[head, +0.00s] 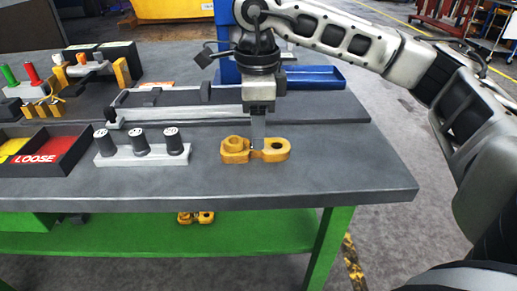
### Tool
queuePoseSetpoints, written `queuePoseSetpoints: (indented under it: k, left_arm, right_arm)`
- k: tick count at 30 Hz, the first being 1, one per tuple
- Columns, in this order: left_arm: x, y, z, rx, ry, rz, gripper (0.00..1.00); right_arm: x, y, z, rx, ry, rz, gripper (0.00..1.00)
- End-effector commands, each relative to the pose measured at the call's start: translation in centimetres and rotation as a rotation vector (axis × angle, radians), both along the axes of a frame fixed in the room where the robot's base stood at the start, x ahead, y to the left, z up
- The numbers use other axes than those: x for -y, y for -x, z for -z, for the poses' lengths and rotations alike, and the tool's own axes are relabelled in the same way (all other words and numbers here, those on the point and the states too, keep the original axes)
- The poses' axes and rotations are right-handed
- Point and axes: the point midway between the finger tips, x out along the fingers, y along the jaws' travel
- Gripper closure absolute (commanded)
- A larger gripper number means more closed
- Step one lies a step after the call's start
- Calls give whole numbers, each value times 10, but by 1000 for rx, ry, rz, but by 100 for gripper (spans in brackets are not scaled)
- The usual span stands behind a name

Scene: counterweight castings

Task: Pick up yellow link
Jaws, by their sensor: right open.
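The yellow link (272,150), a flat casting with a round hole at its right end and a raised ring at its left, lies on the grey workbench (370,185) near the front edge. My right gripper (257,142) points straight down over the middle of the link, its fingers reaching down to it. It is open; whether the fingers touch the link cannot be told. A second yellow part (195,217) sits on the green lower shelf. My left gripper is not in view.
A white block with several dark knobs (142,154) stands left of the link. Farther left is a black bin marked LOOSE (72,162). A long rail fixture (180,114) and a blue tray (315,78) lie behind. The bench right of the link is clear.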

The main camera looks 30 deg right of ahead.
Motion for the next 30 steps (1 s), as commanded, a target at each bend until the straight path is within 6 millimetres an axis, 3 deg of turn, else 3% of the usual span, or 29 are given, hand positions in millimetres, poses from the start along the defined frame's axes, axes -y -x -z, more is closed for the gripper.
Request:
queuePoseSetpoints:
  k: [6,15,21,30]
  left_arm:
    - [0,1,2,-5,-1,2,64]
    - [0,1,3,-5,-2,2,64]
    - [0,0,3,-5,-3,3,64]
    - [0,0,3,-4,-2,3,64]
  right_arm:
    - [3,1,32,-2,1,1,51]
    - [2,0,37,0,0,1,51]
    - [2,0,37,0,0,1,100]
    - [2,0,35,3,-2,1,100]
